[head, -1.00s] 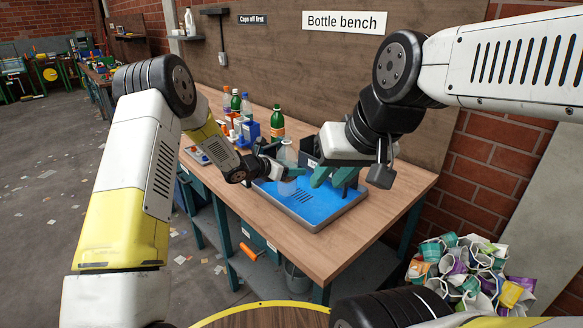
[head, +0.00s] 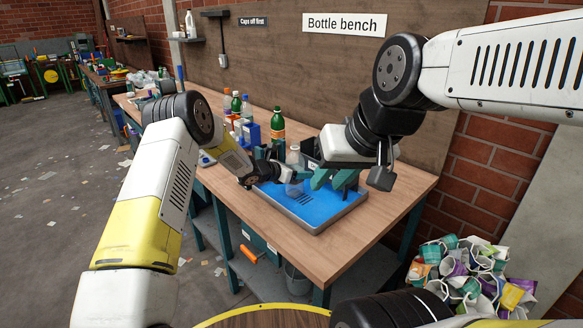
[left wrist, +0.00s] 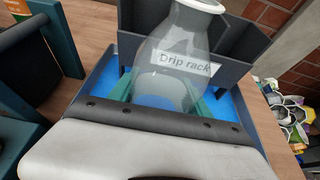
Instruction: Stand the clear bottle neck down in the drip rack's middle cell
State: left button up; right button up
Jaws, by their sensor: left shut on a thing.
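The clear bottle (left wrist: 180,55) is held between the teal fingers of my left gripper (head: 297,177), over the blue tray. In the left wrist view it narrows to a lipped end at the picture's top. In the head view the bottle (head: 293,154) is small and partly hidden by the gripper. The dark drip rack (left wrist: 235,45) stands behind it, its label seen through the clear wall; in the head view the rack (head: 309,148) is mostly hidden by my right arm. My right gripper (head: 332,179) is open and empty above the tray, close to the bottle's right.
The blue tray (head: 315,212) has a grey rim. Green bottles (head: 277,124) and other bottles stand at the bench's back left. A teal and dark fixture (left wrist: 55,35) stands at left in the wrist view. The bench's front right (head: 385,205) is clear.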

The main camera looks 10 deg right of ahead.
pick_arm(q)
jog(key=o, duration=1.5)
jog(key=s+a+r+n+t+y, duration=0.2)
jog(key=s+a+r+n+y, duration=0.45)
jog(key=a+r+n, duration=0.75)
jog(key=s+a+r+n+t+y, duration=0.1)
jog(key=s+a+r+n+y, duration=0.2)
jog(key=s+a+r+n, duration=1)
jog(key=s+a+n+g, duration=0.2)
jog(key=s+n, duration=0.7)
jog(key=s, duration=0.4)
jog(key=s+a+f+n+g, duration=0.1)
jog(key=s+a+n+g, duration=0.1)
jog(key=s+n, duration=0.8)
jog(key=s, duration=0.3)
jog(key=shift+s+a+n, duration=0.15)
jog(key=shift+a+n, duration=0.15)
jog(key=shift+a, duration=0.05)
